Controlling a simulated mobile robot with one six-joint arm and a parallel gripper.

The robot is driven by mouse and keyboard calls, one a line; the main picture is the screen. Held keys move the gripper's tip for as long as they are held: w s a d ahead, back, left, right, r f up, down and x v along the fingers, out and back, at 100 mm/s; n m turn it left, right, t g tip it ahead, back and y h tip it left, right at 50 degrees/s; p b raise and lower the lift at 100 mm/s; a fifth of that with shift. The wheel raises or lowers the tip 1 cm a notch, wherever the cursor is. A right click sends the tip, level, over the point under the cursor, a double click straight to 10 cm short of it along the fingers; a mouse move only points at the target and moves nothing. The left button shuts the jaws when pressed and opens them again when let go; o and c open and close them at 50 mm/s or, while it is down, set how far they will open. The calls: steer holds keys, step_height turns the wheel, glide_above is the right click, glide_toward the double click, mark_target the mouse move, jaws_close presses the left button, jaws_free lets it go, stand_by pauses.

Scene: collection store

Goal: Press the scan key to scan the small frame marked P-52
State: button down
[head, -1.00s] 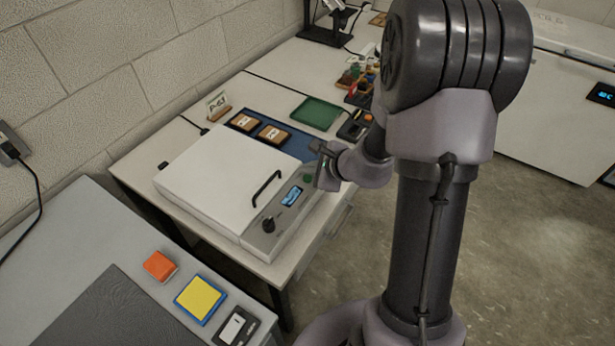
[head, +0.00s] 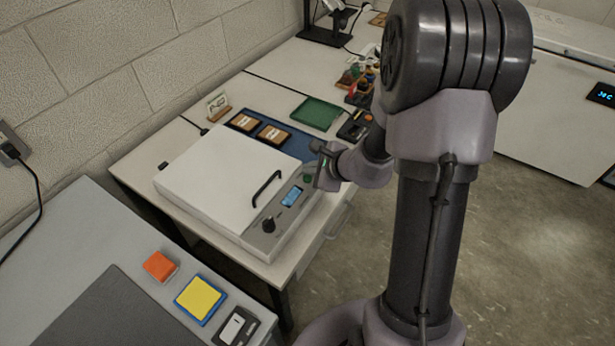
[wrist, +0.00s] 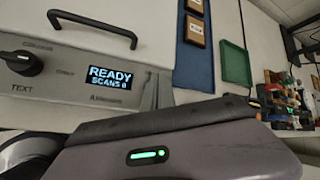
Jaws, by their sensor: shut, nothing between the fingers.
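The white flatbed scanner (head: 215,178) stands on the table with its lid down. Its display (head: 292,195) is lit and reads READY, SCANS 0 in the wrist view (wrist: 124,79). A green key (head: 307,178) sits on its front panel, beyond the display. My gripper (head: 320,178) is shut and empty, just right of the green key; I cannot tell whether it touches. In the wrist view my gripper's body hides the key. Two small wooden frames (head: 244,122) (head: 273,135) lie on a blue mat behind the scanner; their marks are unreadable. Under the lid is hidden.
The panel has a black mode knob (head: 268,225), and the lid a black handle (head: 267,188). A card stand (head: 217,106), a green tray (head: 316,113) and a dark device with an orange button (head: 355,125) stand behind. Orange and yellow blocks lie on the nearer table.

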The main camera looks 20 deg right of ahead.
steer(key=shift+f, duration=0.15)
steer(key=shift+f+b, duration=0.3)
steer(key=shift+b, duration=0.4)
